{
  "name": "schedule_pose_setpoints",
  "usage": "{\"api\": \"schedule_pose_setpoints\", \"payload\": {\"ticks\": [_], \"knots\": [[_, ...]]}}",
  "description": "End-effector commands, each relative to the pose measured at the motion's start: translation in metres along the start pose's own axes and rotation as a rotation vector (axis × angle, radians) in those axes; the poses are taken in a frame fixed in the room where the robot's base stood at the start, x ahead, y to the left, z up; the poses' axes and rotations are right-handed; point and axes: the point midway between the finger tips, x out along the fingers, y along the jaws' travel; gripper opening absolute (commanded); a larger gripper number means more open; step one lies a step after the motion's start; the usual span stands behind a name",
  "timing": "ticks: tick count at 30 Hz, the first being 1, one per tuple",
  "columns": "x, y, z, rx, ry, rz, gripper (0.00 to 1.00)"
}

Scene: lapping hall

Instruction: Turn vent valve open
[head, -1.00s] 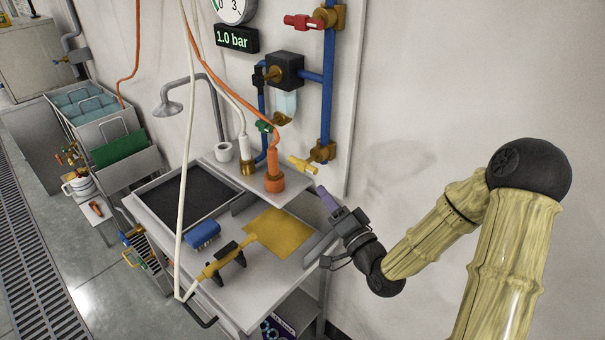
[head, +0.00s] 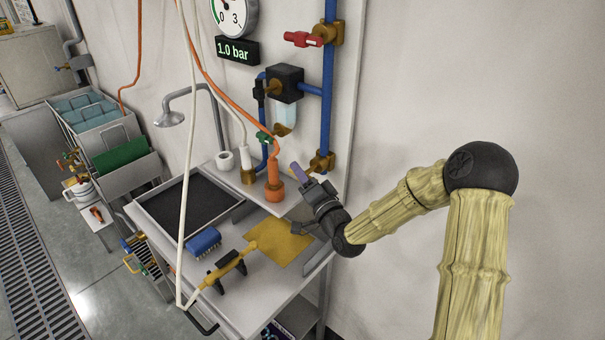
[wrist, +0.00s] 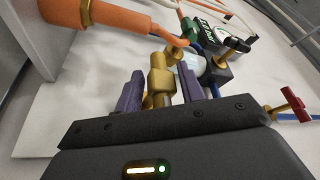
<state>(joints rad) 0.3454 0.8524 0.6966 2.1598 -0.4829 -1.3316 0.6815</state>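A brass valve (head: 321,162) sits at the bottom of the blue wall pipe; I take it as the vent valve, though no label shows. In the wrist view its brass-yellow body and handle (wrist: 160,82) stand between my two purple fingers. The wrist view shows my fingers (wrist: 160,72) apart on either side; contact cannot be told.
An orange hand-piece (head: 274,185) stands upright just left of my gripper, with its hose rising. A green valve (head: 264,138) and a red-handled valve (head: 302,39) are above. The gauge display (head: 237,50) reads 1.0 bar. Below is a bench with a yellow sheet (head: 277,243).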

Motion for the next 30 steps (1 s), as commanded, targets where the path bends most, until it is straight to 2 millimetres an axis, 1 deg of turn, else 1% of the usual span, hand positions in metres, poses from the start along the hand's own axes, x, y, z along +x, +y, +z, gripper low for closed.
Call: {"api": "schedule_pose_setpoints", "payload": {"ticks": [5, 6, 8, 9, 11, 22, 30], "knots": [[-0.0004, 0.0006, -0.0004, 0.000, 0.001, 0.001, 0.39], [-0.0005, 0.0006, -0.0004, 0.000, 0.001, 0.001, 0.31], [-0.0005, 0.0006, -0.0004, 0.000, 0.001, 0.001, 0.19], [-0.0005, 0.0006, -0.0005, 0.000, 0.001, 0.001, 0.11], [-0.0006, 0.0006, -0.0004, 0.000, 0.001, 0.001, 0.00], [-0.0004, -0.0007, -0.0011, -0.009, -0.014, 0.020, 0.00], [0.0002, -0.0033, -0.0025, -0.045, -0.077, 0.106, 0.00]]}}
